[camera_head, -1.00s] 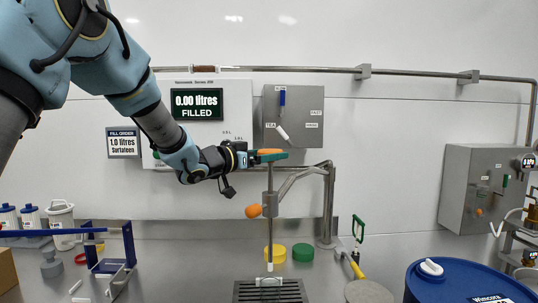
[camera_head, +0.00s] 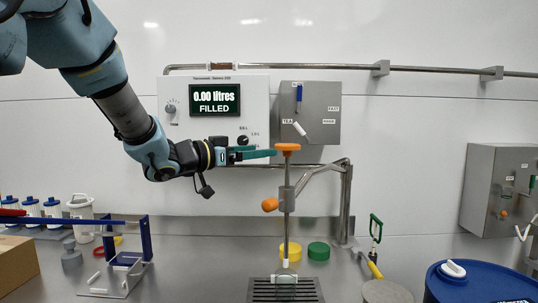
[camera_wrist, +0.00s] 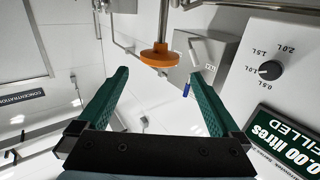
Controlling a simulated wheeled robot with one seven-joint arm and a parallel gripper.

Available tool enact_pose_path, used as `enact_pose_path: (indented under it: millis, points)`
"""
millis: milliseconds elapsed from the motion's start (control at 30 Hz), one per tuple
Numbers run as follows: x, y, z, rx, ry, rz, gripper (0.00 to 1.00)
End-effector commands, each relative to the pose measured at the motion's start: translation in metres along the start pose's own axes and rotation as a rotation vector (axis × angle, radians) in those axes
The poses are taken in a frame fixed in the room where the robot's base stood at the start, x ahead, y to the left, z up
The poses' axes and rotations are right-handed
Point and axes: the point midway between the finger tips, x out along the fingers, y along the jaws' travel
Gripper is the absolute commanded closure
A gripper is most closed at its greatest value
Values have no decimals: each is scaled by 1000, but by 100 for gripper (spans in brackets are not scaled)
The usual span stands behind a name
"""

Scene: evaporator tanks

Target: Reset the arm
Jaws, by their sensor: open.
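My gripper (camera_head: 258,154) is open and empty, with its green fingers pointing right in the head view. My arm reaches in from the upper left of the head view.
The column has an orange ball handle (camera_head: 270,204) and stands over a dark drain grate (camera_head: 262,292). A filling panel (camera_head: 214,99) reads 0.00 litres. A blue frame (camera_head: 146,238) stands at left, a blue drum (camera_head: 470,285) at right.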

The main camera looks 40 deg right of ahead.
Motion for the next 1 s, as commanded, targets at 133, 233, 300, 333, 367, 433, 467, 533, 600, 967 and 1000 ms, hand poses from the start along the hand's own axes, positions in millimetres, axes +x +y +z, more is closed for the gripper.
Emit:
enact_pose_path:
  millis: [133,233,300,333,367,433,467,533,600,967,1000]
  points:
    - [-8,0,0,0,-1,0,0]
    - [-8,0,0,0,-1,0,0]
    - [-8,0,0,0,-1,0,0]
    - [-8,0,0,0,-1,0,0]
    - [-8,0,0,0,-1,0,0]
    - [-8,0,0,0,-1,0,0]
    - [-8,0,0,0,-1,0,0]
    - [-8,0,0,0,-1,0,0]
    - [-8,0,0,0,-1,0,0]
    - [-78,-85,37,-28,-151,-376,0]
    - [-99,-101,48,-43,-195,-463,0]
